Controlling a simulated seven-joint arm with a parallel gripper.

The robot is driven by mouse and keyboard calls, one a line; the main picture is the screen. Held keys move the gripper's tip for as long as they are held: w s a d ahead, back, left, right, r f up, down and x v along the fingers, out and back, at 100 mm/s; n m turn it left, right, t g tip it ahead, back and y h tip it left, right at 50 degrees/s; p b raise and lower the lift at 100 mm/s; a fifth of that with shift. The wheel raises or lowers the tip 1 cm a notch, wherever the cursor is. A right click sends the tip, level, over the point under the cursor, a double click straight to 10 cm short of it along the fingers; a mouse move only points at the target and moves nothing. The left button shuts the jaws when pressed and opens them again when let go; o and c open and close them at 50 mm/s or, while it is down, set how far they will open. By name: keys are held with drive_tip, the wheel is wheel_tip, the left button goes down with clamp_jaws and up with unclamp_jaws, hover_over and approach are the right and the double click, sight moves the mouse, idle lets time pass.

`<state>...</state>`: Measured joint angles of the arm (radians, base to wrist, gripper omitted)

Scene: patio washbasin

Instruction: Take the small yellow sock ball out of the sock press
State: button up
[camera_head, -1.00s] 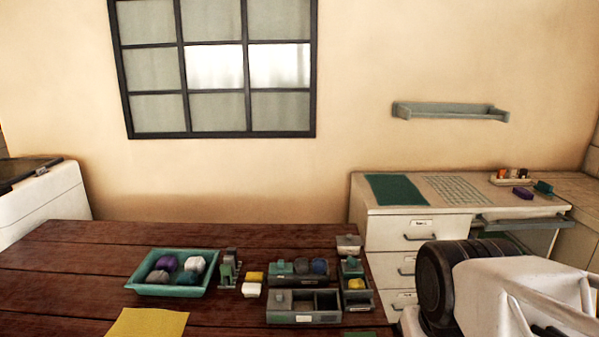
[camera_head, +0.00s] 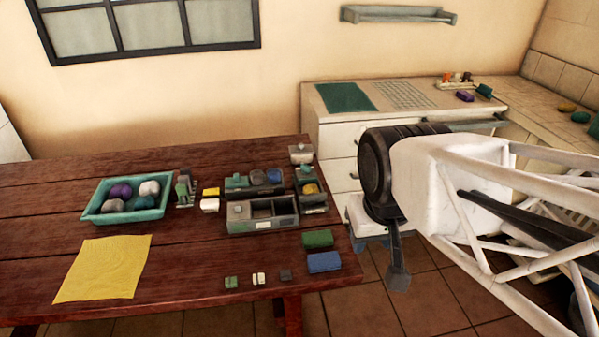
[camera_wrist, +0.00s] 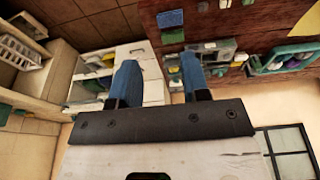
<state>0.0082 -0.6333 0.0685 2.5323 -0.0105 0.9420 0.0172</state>
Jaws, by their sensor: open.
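The small yellow sock ball (camera_head: 311,188) sits in a small grey-green holder (camera_head: 313,206), which looks like the sock press, near the right edge of the wooden table. Whether anything presses on the ball is too small to tell. My gripper (camera_wrist: 160,68) shows in the wrist view as two blue fingers, spread apart with nothing between them. In the head view its dark end (camera_head: 398,272) hangs to the right of the table, over the floor, well apart from the ball.
A grey compartment box (camera_head: 262,225) and a green box with balls (camera_head: 238,191) stand just left of the holder. A teal tray (camera_head: 98,212) holds several balls. Green (camera_head: 318,239) and blue (camera_head: 324,262) blocks lie in front. A white drawer cabinet (camera_head: 335,135) stands behind right.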

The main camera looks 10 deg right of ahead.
drive_tip(key=o, duration=0.5)
drive_tip(key=shift+c, duration=0.2)
drive_tip(key=w+f+n+g, duration=0.2)
drive_tip(key=w+n+g, duration=0.2)
drive_tip(key=w+n, duration=2)
drive_tip(key=w+f+n+g, duration=0.1)
drive_tip(key=w+f+n, duration=0.2)
drive_tip(key=w+f, duration=0.5)
drive_tip(key=w+d+f+n+g, duration=0.1)
drive_tip(key=w+f+n, duration=0.2)
drive_tip(key=w+f, duration=0.5)
drive_tip(key=w+f+n+g, duration=0.1)
drive_tip(key=w+f+n, duration=0.2)
drive_tip(key=w+f, duration=0.5)
drive_tip(key=w, duration=0.9)
drive_tip(key=shift+d+n, duration=0.3)
